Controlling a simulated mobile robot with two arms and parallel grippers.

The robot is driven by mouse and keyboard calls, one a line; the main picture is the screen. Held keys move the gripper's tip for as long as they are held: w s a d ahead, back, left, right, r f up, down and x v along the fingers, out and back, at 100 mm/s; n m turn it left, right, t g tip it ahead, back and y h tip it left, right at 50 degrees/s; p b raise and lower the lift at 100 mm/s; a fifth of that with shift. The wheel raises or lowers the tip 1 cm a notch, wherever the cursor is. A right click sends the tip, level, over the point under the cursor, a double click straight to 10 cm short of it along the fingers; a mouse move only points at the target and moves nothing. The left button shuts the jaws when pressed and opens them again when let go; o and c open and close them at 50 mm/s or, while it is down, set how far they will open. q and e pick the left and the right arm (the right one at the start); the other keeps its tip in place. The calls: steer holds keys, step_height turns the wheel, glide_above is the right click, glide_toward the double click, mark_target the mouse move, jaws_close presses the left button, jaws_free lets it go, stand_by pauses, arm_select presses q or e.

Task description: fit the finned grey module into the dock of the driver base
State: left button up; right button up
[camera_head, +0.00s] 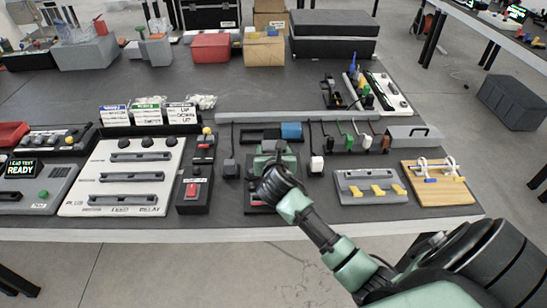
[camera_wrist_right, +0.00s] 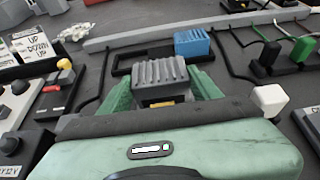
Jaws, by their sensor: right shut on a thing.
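The finned grey module (camera_wrist_right: 160,74) is between the green fingers of my right gripper (camera_wrist_right: 163,88), its ridged top facing up. In the head view my right gripper (camera_head: 271,155) points away from me over the bench, and the module is mostly hidden there. Below it is a low dark base with a red part (camera_head: 255,198), probably the driver base. My arm covers most of this base, and its dock cannot be seen. My left gripper is out of view.
Behind the module is a dark tray (camera_wrist_right: 122,66) with a blue block (camera_wrist_right: 191,43) at its right end. A black switch box (camera_head: 194,195) stands close on the left. A white plug (camera_head: 317,163) and a grey fixture with yellow clips (camera_head: 369,187) are on the right.

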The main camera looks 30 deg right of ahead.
step_height(320, 180, down, 2)
steer(key=shift+f, duration=0.1)
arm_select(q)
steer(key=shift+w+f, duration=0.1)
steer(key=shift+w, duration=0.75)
arm_select(e)
steer(key=shift+f, duration=0.1)
steer(key=o, duration=1.6)
steer(key=shift+f, duration=0.1)
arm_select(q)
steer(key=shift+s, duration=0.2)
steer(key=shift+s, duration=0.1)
arm_select(e)
steer(key=shift+s+a+r, duration=0.15)
steer(key=shift+s+r, duration=0.1)
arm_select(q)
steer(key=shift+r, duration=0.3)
arm_select(e)
steer(key=v, duration=1.1)
steer(key=shift+s+a+r, duration=0.1)
steer(key=shift+s, duration=0.1)
